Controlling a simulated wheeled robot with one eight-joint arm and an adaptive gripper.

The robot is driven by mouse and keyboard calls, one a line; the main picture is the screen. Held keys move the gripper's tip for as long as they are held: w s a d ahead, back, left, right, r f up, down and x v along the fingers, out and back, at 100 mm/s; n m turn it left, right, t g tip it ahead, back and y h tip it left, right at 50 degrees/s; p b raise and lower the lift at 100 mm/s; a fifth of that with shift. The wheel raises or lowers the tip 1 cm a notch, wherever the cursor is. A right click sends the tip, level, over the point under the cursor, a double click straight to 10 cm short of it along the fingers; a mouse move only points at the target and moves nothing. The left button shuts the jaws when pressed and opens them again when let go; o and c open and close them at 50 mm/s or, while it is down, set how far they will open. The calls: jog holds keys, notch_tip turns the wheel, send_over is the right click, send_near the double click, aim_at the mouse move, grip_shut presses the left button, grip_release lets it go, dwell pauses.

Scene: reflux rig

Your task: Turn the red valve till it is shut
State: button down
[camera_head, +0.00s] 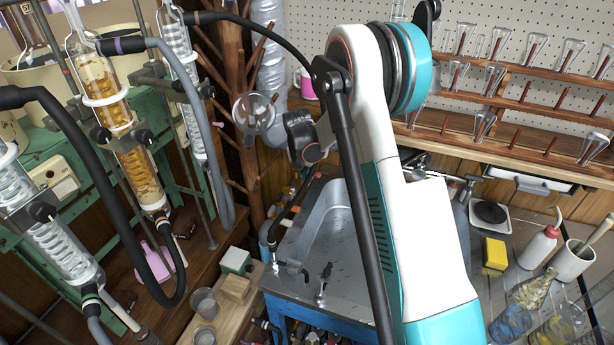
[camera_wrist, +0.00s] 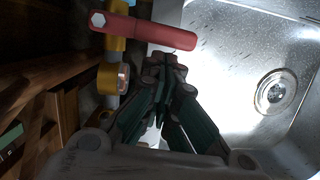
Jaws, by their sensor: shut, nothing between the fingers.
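The red valve handle (camera_wrist: 145,31) is a bar at the top of the wrist view. My gripper (camera_wrist: 164,66) is shut and empty. Its fingertips are just below the right half of the handle in the picture; I cannot tell whether they touch it. In the head view my arm covers much of the area, and I cannot make out the handle clearly there.
A metal sink (camera_wrist: 235,50) with a round drain (camera_wrist: 275,91) lies right of the handle. In the head view, glass condensers (camera_head: 105,90) with black hoses stand at left. A wooden rack (camera_head: 530,100) of flasks is on the back wall. A yellow sponge (camera_head: 495,254) lies at right.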

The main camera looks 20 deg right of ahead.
jog(key=shift+w+d+r, duration=0.1)
jog(key=shift+w+d, duration=0.3)
jog(key=shift+d, duration=0.4)
jog(key=shift+r, duration=0.1)
jog(key=v, duration=1.2)
jog(key=shift+a, duration=0.25)
